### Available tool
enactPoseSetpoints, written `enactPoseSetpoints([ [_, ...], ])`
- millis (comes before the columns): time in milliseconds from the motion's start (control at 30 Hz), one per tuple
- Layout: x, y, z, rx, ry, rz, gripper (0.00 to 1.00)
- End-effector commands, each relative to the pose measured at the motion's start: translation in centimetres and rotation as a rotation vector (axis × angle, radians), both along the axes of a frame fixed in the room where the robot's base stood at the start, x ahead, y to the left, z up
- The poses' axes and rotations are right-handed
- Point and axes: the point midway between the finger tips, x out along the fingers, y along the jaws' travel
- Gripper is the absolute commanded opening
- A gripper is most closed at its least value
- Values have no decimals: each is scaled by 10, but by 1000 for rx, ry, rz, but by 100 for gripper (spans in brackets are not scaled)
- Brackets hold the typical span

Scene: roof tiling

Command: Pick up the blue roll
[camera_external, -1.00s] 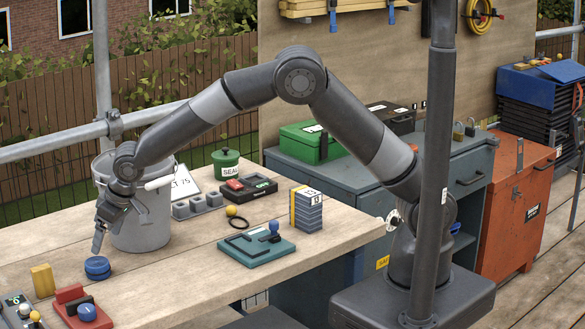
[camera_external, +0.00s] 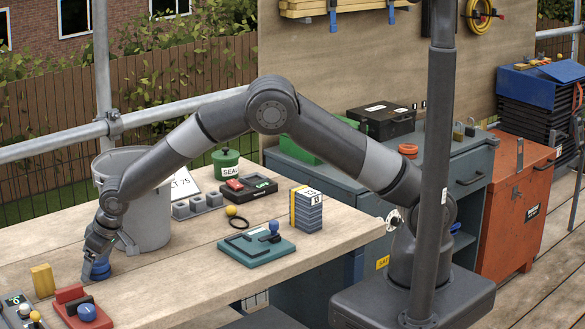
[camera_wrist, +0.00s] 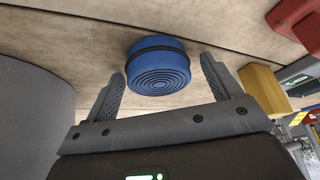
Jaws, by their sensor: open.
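The blue roll (camera_wrist: 158,68) is a short blue cylinder with a dark band and ringed end face, resting on the wooden bench. In the wrist view it lies just beyond and between my two open fingertips, with no visible contact. In the external view my gripper (camera_external: 97,272) is low over the bench at the roll, and the blue roll (camera_external: 101,268) is partly hidden by the fingers. My gripper also shows in the wrist view (camera_wrist: 162,82), with its fingers apart and nothing held between them.
A grey bucket (camera_external: 148,222) stands close behind my gripper. A yellow block (camera_external: 42,281) is to the left of the roll, and a red holder (camera_external: 72,296) is in front. A teal tray (camera_external: 256,250) lies to the right, with bare bench between.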

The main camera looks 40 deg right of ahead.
Motion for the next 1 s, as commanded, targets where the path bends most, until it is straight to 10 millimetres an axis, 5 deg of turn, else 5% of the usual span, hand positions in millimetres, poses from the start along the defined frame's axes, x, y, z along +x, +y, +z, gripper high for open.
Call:
enactPoseSetpoints([
  [100, 0, 0, 0, 0, 0, 0, 82],
  [700, 0, 0, 0, -1, 1, 0, 33],
  [1000, 0, 0, 5, 1, -1, 0, 32],
])
